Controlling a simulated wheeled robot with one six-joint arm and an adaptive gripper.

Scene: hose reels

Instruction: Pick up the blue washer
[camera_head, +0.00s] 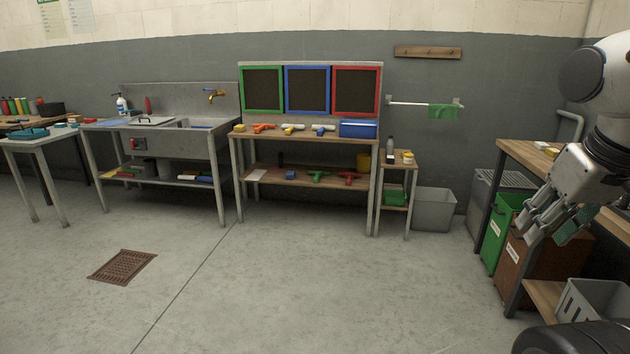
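I cannot make out a blue washer for certain. A small blue piece (290,175) lies on the lower shelf of the middle workbench, but its shape is too small to tell. Small blue pieces (73,119) also lie on the table at the far left. My gripper (548,235) hangs at the right edge, in front of the right-hand bench and far from these pieces. Its fingers look spread apart, with a green patch by one fingertip. I see no washer between them.
The middle workbench (330,138) holds coloured hose fittings and a blue bin (358,129). A metal sink (190,124) stands left of it. A grey bin (434,210), green bin (497,235) and brown bin (540,262) stand at the right. The floor ahead is open, with a drain grate (122,266).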

